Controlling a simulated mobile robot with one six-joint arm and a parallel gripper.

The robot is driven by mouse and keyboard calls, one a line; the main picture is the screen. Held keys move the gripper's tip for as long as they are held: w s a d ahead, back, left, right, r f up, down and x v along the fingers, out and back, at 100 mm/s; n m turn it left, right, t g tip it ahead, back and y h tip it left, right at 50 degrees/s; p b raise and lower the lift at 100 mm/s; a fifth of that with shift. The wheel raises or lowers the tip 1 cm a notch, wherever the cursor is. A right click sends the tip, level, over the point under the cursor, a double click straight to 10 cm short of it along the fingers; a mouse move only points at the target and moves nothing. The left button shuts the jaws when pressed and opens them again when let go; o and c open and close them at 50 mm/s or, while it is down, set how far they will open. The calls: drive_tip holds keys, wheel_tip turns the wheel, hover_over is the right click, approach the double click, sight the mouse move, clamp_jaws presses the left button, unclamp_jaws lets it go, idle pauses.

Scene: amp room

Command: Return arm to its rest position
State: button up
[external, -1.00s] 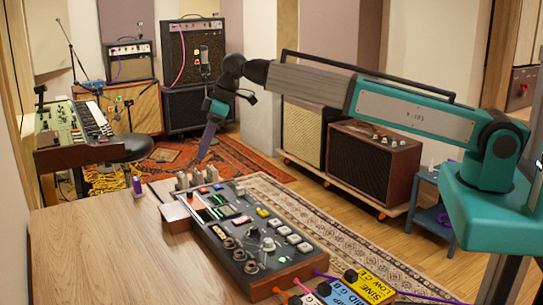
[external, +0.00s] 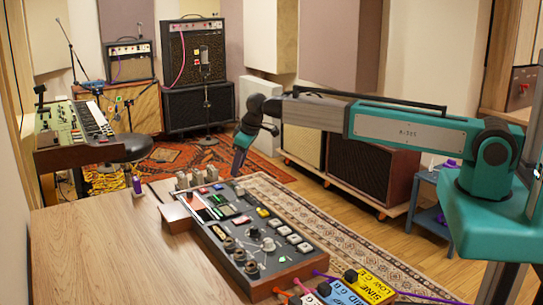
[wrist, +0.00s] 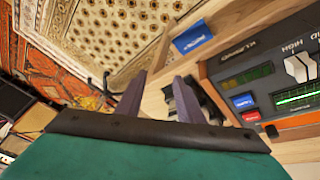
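My gripper (external: 238,166) hangs pointing down beyond the far edge of the control console (external: 255,222), above the patterned rug. In the wrist view my gripper (wrist: 160,80) has its two purple-grey fingers apart, with nothing held between them. My arm stretches from the right side of the picture across to the left, its forearm nearly level. The console has rows of buttons, knobs and coloured displays. Its edge also shows at the right of the wrist view (wrist: 285,80).
The console stands on a wooden table (external: 100,240). A keyboard (external: 75,132) is at the left, and amplifiers (external: 194,75) stand at the back. A speaker cabinet (external: 370,172) is behind my arm. A blue labelled item (wrist: 193,38) lies near the console in the wrist view.

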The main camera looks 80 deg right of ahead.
drive_tip(key=s+d+f+m, duration=0.1)
drive_tip(key=s+d+f, duration=0.35)
drive_tip(key=f, duration=0.25)
drive_tip(key=s+a+f+g, duration=0.4)
drive_tip(key=s+a+f, duration=0.9)
drive_tip(key=s+f, duration=0.4)
drive_tip(key=s+a+f+g, duration=0.2)
drive_tip(key=s+a+f, duration=0.1)
drive_tip(key=s, duration=0.6)
drive_tip(key=s+a+f+n+g+y+p, duration=0.1)
drive_tip(key=s+a+f, duration=0.3)
drive_tip(key=s, duration=0.6)
drive_tip(key=s+a+f+g+p, duration=0.1)
drive_tip(key=s+a+f, duration=0.3)
drive_tip(key=s, duration=0.6)
drive_tip(key=shift+a+n+g+y, duration=0.4)
drive_tip(key=shift+a+g, duration=0.3)
drive_tip(key=shift+g, duration=0.2)
drive_tip(key=shift+s, duration=0.1)
